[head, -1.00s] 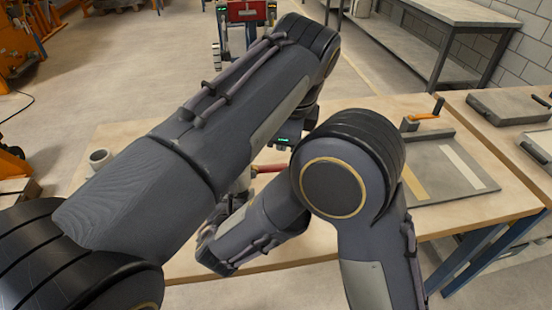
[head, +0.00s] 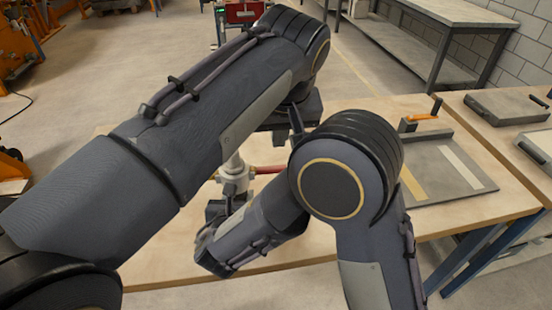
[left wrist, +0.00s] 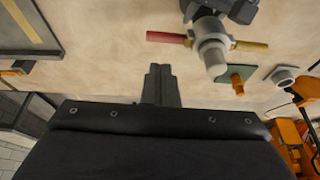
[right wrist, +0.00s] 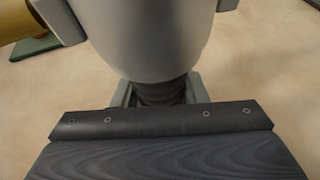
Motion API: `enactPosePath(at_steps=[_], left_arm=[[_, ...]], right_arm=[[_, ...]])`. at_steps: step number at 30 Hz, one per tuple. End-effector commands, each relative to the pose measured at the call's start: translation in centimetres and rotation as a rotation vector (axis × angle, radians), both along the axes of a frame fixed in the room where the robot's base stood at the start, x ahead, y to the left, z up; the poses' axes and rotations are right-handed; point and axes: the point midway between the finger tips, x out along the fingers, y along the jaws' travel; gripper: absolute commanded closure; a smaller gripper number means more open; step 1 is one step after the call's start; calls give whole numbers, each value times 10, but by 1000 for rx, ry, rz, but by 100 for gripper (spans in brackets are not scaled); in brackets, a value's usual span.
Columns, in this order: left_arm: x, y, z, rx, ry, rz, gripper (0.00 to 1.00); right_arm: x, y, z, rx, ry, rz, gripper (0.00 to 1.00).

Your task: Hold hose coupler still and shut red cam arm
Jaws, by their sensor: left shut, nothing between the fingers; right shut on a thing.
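The pale grey hose coupler (head: 237,172) stands upright on the table, partly behind my arms. It also shows in the left wrist view (left wrist: 211,48). Its red cam arm (left wrist: 166,37) sticks out sideways, to the right in the head view (head: 268,169). A yellow cam arm (left wrist: 250,45) sticks out on the opposite side. My left gripper (left wrist: 160,72) is shut and empty, apart from the red cam arm. My right gripper (right wrist: 158,90) is shut around the black ribbed part (right wrist: 160,93) below the coupler's grey body (right wrist: 155,40).
A green plate with an orange piece (left wrist: 237,78) and a pale ring (left wrist: 284,75) lie near the coupler. A grey tray (head: 440,168) with an orange-handled clamp (head: 420,117) is on the table's right. Bare tabletop lies between coupler and tray.

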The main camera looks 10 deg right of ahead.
Motion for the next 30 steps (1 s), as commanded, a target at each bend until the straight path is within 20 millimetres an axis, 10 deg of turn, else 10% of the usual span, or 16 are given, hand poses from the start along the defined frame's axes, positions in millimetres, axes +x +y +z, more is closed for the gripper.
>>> enactPosePath(at_steps=[13, 30], left_arm=[[3, 0, -8, 2, 1, 4, 100], [34, 0, -89, 1, 1, 3, 100]], right_arm=[[0, 0, 0, 0, 0, 1, 97], [0, 0, 0, 0, 0, 0, 97]])
